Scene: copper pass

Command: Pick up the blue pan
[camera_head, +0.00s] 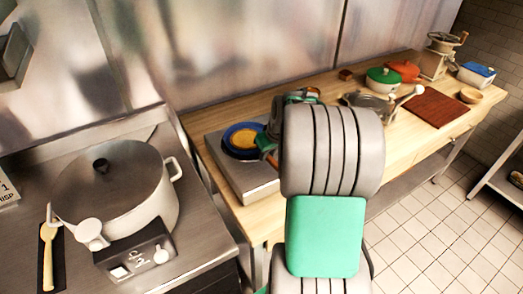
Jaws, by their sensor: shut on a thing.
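The blue pan (231,148) is round with a yellowish middle, and shows at the left end of the wooden counter, over a grey metal slab (258,186). I cannot tell whether it touches the slab. My gripper (268,148) is at the pan's right side, shut on it. My grey and green arm hides most of the gripper and the place where it grips.
A large lidded pot (120,205) stands on the steel stove at left. A green-lidded pot (383,80), an orange pot (404,70), a cutting board (434,106) and a wooden bowl (470,95) stand farther right. A metal wall runs behind.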

